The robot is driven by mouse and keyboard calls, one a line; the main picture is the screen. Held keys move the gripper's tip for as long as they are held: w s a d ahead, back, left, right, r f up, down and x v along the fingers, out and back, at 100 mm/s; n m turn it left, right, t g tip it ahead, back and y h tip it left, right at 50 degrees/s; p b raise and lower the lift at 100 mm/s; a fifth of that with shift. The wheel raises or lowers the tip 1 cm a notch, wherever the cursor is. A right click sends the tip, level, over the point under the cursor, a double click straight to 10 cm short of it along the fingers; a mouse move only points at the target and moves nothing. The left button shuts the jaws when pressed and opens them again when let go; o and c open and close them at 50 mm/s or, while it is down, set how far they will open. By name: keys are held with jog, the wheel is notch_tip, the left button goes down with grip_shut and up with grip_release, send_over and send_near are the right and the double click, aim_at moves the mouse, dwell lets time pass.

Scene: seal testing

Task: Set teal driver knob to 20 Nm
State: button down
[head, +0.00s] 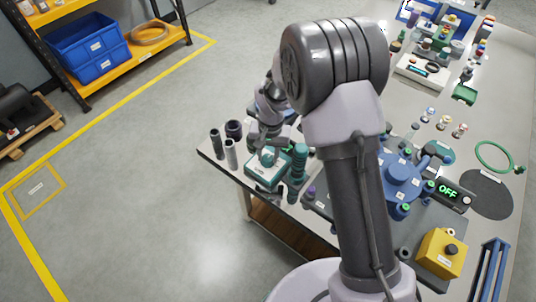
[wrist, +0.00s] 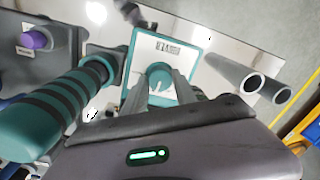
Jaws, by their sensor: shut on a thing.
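The teal driver knob (wrist: 158,74) is a round teal cap on the white face of a teal box (wrist: 133,97) in the wrist view. The box's label is too small to read. My gripper (wrist: 163,92) has its two grey fingers closed around the knob. The driver's teal handle with black bands (wrist: 55,112) stands to the left of the fingers. In the head view the teal box (head: 258,172) sits near the table's left corner, with my gripper (head: 267,157) over it, largely hiding the knob. The banded handle (head: 299,160) is just to its right.
Two grey tubes (wrist: 262,84) stand right of the box. A purple-capped part (wrist: 36,40) is at the left. In the head view a blue round fixture (head: 402,178), a display reading OFF (head: 448,191) and a yellow box (head: 441,254) stand further right.

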aim_at(270, 159)
jog(key=m+b, duration=0.1)
jog(key=m, duration=0.6)
dwell(0.6)
jog(key=c, duration=1)
grip_release()
jog(key=shift+r, duration=0.1)
notch_tip(270, 159, up, 17)
jog(key=p, duration=0.6)
jog(key=shift+s+d, duration=0.25)
jog(key=shift+s, duration=0.05)
jog(key=shift+r, duration=0.1)
